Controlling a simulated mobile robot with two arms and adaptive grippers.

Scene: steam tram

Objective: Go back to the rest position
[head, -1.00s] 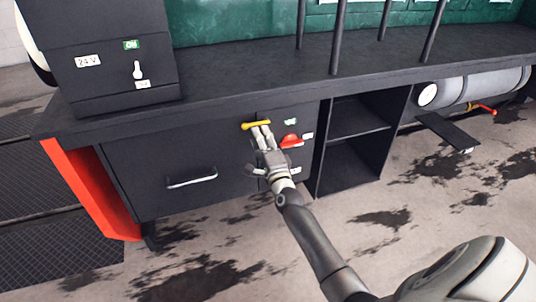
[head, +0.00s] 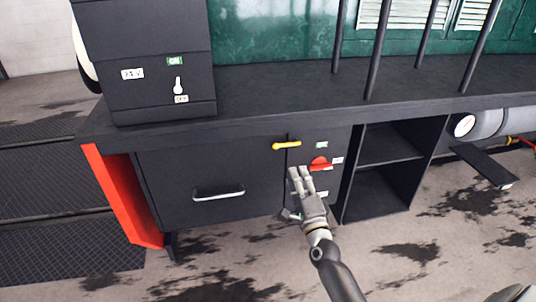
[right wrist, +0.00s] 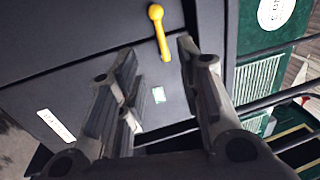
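My right gripper (head: 300,178) is in front of the black cabinet under the bench, below the yellow handle (head: 286,146) and just left of the red knob (head: 319,163). In the right wrist view its fingers (right wrist: 155,85) are spread apart with nothing between them. The yellow handle also shows there (right wrist: 158,30), beyond the fingertips, and looks untouched. The gripper hides part of the cabinet front. My left gripper is not in view.
A black box with a white switch (head: 178,86) stands on the bench (head: 270,92) at left. A drawer handle (head: 218,194) is left of my gripper. Open shelves (head: 385,148) are at right, with a grey tank (head: 490,123) beyond. Dark patches mark the floor.

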